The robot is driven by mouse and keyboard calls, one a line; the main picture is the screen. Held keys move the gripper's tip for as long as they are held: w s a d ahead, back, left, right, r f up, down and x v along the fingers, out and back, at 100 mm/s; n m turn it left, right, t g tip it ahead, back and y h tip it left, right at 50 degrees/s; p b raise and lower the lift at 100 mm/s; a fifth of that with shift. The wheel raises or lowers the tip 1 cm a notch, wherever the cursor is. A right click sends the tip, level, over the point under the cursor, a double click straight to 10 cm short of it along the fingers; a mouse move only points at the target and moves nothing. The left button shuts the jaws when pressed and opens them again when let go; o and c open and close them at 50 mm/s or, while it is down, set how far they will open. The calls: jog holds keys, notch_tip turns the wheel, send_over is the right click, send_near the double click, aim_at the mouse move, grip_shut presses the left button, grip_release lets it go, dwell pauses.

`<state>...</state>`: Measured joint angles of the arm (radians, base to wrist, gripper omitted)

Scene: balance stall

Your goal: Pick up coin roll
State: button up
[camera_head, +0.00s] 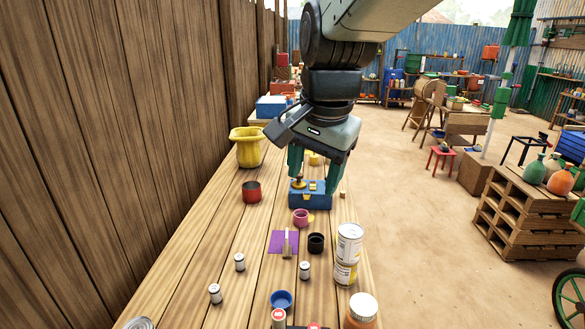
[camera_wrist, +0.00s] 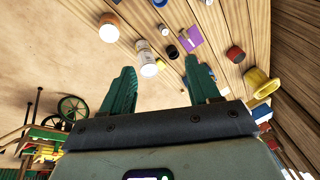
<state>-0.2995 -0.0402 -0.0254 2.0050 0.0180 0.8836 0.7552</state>
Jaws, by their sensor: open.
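No object is plainly marked as the coin roll. Small silvery cylinders that may be coin rolls stand on the wooden table: one at centre left (camera_head: 240,262), one nearer the front (camera_head: 215,293) and one to the right (camera_head: 305,270). My gripper (camera_head: 314,186) is open, with its green fingers hanging over a blue box (camera_head: 311,200) that bears small brass pieces. It is well behind the cylinders. The wrist view shows the open fingers (camera_wrist: 162,68) with nothing held between them. I cannot tell whether the fingers touch the box.
A red pot (camera_head: 251,191) and a yellow bucket (camera_head: 249,150) stand to the left. A pink cup (camera_head: 300,217), a black cup (camera_head: 316,243), a purple cloth (camera_head: 279,243) and stacked cans (camera_head: 348,245) are in front. A blue bowl (camera_head: 281,299) is nearer.

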jog(key=w+a+f+m+g, duration=0.1)
jog(key=w+a+f+m, duration=0.2)
jog(key=w+a+f, duration=0.6)
jog(key=m+g+h, duration=0.1)
jog(key=m+g, duration=0.1)
jog(key=m, duration=0.4)
send_over(213, 288)
jog(key=f, duration=2.5)
jog(key=shift+w+d+f, duration=0.1)
jog(key=shift+w+f, duration=0.15)
jog(key=shift+f, duration=0.15)
jog(key=shift+s+f, duration=0.15)
jog(key=shift+f, duration=2.85)
grip_shut()
